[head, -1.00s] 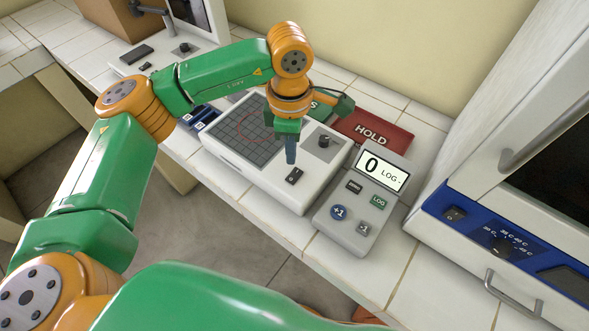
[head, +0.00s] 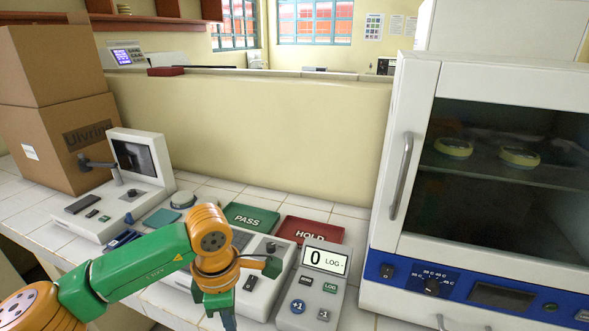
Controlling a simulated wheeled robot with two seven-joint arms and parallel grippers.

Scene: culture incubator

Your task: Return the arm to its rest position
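My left arm (head: 140,265) comes in from the left, green with orange joints, and bends down at the wrist. My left gripper (head: 229,321) points down over the front of the white grid-topped device (head: 262,300), near the bottom edge of the picture. Its fingers show edge-on and are partly cut off, so I cannot tell whether they are open or shut. I see nothing held in it. My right gripper is not in view.
A log counter (head: 311,290) reading 0 stands right of the gripper. Behind are a green PASS tray (head: 250,217) and a red HOLD tray (head: 311,230). The incubator (head: 398,240) stands at right, its door shut, with two round dishes inside. Cardboard boxes (head: 60,125) stand at left.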

